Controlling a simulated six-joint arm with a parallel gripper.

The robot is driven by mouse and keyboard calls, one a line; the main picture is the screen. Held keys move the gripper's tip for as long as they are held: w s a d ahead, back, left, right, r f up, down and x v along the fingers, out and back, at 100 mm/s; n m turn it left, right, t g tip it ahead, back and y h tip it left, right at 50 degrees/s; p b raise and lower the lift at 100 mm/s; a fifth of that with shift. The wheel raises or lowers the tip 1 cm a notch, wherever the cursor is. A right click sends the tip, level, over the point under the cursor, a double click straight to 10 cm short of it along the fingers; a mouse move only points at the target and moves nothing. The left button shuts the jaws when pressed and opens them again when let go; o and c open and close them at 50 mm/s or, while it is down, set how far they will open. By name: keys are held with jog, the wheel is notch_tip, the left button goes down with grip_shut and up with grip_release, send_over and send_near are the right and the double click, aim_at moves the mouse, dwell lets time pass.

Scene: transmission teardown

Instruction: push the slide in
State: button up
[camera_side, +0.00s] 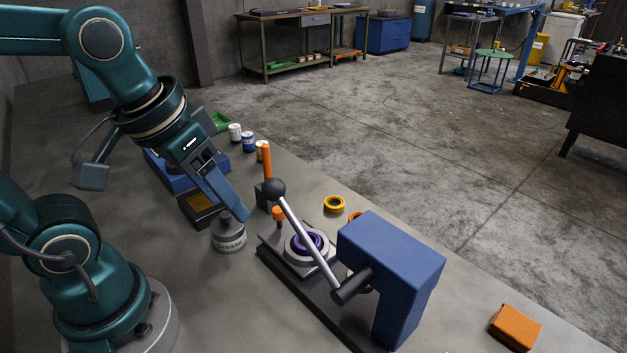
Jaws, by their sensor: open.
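A blue press (395,260) stands on a dark base on the bench. Its lever with a black ball end leans up to the left. A light grey slide plate (300,262) sits on the base, left of the press head, and carries a purple ring (307,243). An orange knob (278,213) stands at the plate's far left end. My gripper (240,214) is open and points down to the right, left of the knob and apart from it. One finger hides most of the other. Its tip overlaps the top of the grease can in the picture; I cannot tell if they touch.
The grease can (228,239) stands left of the press base. An orange upright handle (267,162) rises behind the knob. Yellow ring (334,204) and orange box (514,327) lie on the bench. Several small cans stand at the back. The bench's front middle is clear.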

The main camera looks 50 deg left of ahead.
jog(key=w+a+f+g, duration=0.1)
jog(key=w+a+g, duration=0.15)
jog(key=w, duration=0.35)
jog(key=m+g, duration=0.1)
jog(key=g, duration=0.1)
send_over(278, 209)
notch_tip(278, 209, down, 4)
jog(key=shift+r, duration=0.2)
jog(key=shift+f, duration=2.55)
grip_shut()
